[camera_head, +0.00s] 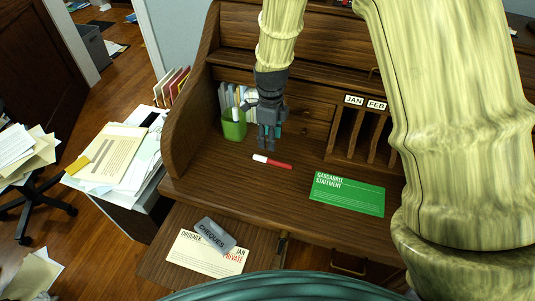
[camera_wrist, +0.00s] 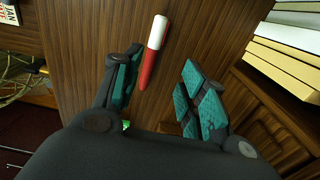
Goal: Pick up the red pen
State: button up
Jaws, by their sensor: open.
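The red pen (camera_head: 272,162) lies flat on the wooden desk top, with a white part at its left end and a red body. It also shows in the wrist view (camera_wrist: 153,52), beyond and between my fingers, with nothing touching it. My gripper (camera_head: 268,146) hangs above the desk, just behind the pen in the head view. In the wrist view my gripper (camera_wrist: 160,90) has its teal-padded fingers apart with nothing between them.
A green pen cup (camera_head: 233,127) stands left of my gripper. A green statement card (camera_head: 347,194) lies to the right, before the JAN and FEB slots (camera_head: 365,102). A grey cheques item (camera_head: 214,234) and a private envelope (camera_head: 207,254) lie on the lower left board.

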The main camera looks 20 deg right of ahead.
aim_at(272, 160)
jog(key=shift+s+d+f, duration=0.1)
jog(key=shift+s+f, duration=0.3)
jog(key=shift+s, duration=0.2)
jog(key=shift+s+d+f, duration=0.1)
jog(key=shift+s+f, duration=0.3)
jog(key=shift+s, duration=0.2)
jog(key=w+f, duration=0.1)
jog(key=f, duration=0.1)
jog(key=shift+w+a+f, duration=0.15)
jog(key=shift+w+f, duration=0.15)
jog(key=shift+w, duration=0.1)
jog(key=shift+s+f+p, duration=0.2)
jog(key=shift+f+p, duration=0.05)
jog(key=shift+p, duration=0.1)
jog(key=shift+s+f+p, duration=0.35)
jog(key=shift+s+f, duration=0.3)
jog(key=f, duration=0.2)
jog(key=shift+w+f, duration=0.3)
jog(key=shift+w, duration=0.05)
jog(key=shift+s, duration=0.2)
jog(key=shift+w, duration=0.1)
jog(key=shift+c, duration=0.6)
jog(key=c, duration=0.8)
